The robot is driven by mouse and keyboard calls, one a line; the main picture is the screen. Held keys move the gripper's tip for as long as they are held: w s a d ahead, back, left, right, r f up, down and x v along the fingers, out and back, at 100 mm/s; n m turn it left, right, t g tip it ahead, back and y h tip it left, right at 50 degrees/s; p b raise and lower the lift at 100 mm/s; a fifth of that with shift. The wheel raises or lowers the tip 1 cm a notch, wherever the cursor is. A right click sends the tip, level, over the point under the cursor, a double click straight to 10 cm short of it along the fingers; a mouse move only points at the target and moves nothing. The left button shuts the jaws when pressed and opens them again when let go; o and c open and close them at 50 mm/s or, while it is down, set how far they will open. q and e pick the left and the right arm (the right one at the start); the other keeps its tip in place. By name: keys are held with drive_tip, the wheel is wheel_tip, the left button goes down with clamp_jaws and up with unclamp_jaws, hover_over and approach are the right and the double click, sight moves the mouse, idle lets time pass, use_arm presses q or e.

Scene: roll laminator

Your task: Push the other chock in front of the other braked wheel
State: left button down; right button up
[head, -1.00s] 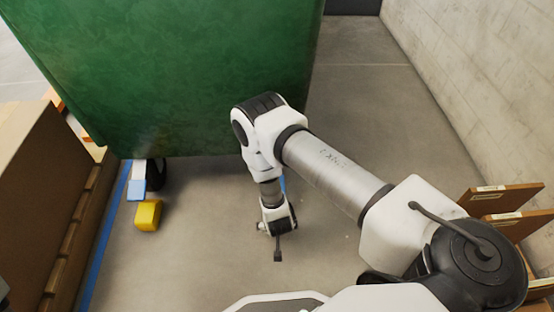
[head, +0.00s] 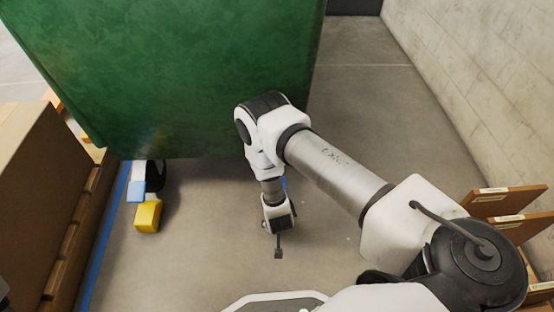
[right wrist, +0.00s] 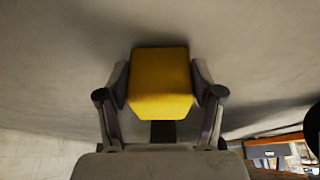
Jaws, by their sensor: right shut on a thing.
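My right gripper (right wrist: 160,88) is shut on a yellow chock (right wrist: 160,68), with one finger on each side, in the right wrist view. In the head view this gripper (head: 278,222) points down near the floor in front of the green body (head: 190,80). The chock it holds is hidden there. Another yellow chock (head: 147,216) lies on the floor at left, just in front of a black wheel (head: 157,176) with a blue-tipped pedal (head: 136,191). The other braked wheel is not visible; a blue sliver (head: 284,183) shows beside my right wrist. My left gripper is not in view.
A cardboard box (head: 40,200) on a pallet stands at left, beside a blue floor line (head: 103,245). A block wall (head: 475,80) and brown panels (head: 505,202) are at right. The floor (head: 365,120) between the green body and the wall is clear.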

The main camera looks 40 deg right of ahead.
drive_tip(key=shift+w+d, duration=0.2)
drive_tip(key=shift+w, duration=0.1)
drive_tip(key=o, duration=1.5)
drive_tip(key=shift+o, duration=0.2)
drive_tip(key=v, duration=1.2)
drive_tip(key=shift+s+f, duration=0.1)
drive_tip(key=shift+s, duration=0.05)
